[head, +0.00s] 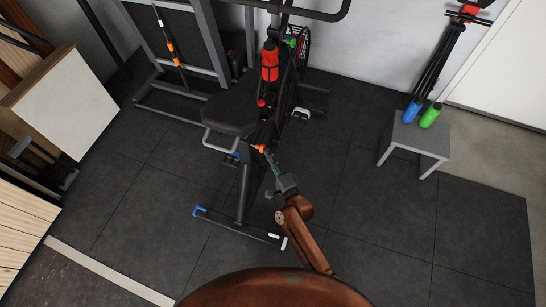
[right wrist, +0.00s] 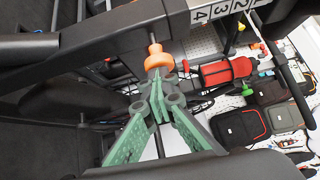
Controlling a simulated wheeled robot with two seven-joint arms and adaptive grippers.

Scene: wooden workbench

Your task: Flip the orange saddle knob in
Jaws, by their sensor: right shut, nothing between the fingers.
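The orange saddle knob (right wrist: 159,60) sits on the dark frame of the exercise bike, below the black saddle (head: 232,110). In the head view an orange part (head: 258,148) shows just beyond my right gripper (head: 269,157). In the right wrist view my right gripper (right wrist: 158,88) has its green fingers shut and empty, with the tips close to the knob's near side. I cannot tell whether they touch it. My left gripper is not in view.
The bike's dark frame bar (right wrist: 95,45) crosses close to the fingers. A red bottle (head: 269,62) is on the bike. The floor between is clear.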

